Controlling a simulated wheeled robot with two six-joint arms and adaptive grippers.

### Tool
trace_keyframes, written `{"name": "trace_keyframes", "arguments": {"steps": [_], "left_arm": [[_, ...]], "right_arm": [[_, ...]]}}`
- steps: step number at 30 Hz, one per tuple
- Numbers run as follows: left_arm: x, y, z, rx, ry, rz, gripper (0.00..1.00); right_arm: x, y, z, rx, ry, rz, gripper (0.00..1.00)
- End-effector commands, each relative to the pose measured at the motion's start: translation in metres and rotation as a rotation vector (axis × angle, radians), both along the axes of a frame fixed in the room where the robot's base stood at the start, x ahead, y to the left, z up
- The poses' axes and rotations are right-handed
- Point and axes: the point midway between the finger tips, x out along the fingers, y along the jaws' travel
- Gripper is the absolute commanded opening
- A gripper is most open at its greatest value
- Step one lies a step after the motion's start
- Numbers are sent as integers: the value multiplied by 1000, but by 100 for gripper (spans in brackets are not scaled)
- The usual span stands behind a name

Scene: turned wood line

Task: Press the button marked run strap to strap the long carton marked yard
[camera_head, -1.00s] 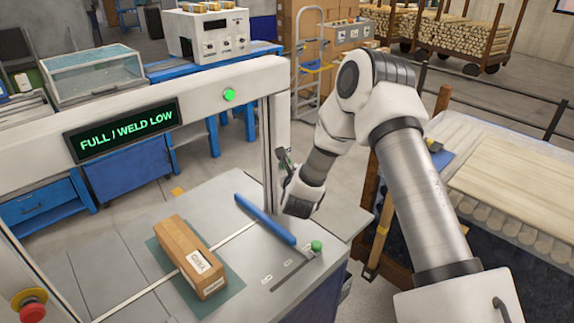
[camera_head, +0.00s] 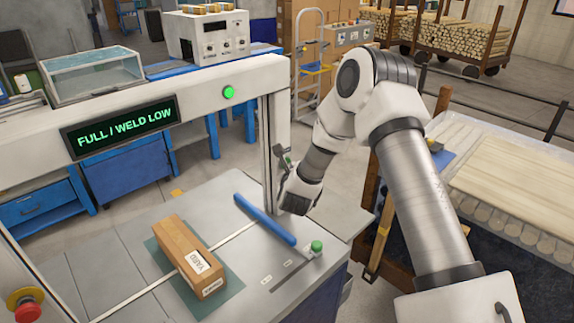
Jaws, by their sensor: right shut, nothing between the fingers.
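The long brown carton (camera_head: 178,245) lies on a green mat (camera_head: 233,288) on the grey strapping table. Its white label seems to read YARD. A pale strap (camera_head: 130,299) runs across the table and passes behind or under the carton. My left gripper is not in view.
A red stop knob (camera_head: 26,305) is at lower left. A blue bar (camera_head: 265,220) lies between carton and green button. A bench with pale boards (camera_head: 510,175) stands at right.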

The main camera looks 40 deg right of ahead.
Motion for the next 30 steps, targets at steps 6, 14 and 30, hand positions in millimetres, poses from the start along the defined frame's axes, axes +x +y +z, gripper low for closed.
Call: {"name": "trace_keyframes", "arguments": {"steps": [6, 14, 30], "left_arm": [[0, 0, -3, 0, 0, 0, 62], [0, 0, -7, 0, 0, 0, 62], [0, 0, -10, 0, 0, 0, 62]], "right_arm": [[3, 0, 0, 0, -1, 0, 0], [5, 0, -1, 0, 0, -1, 0], [2, 0, -1, -1, -1, 0, 0]]}}
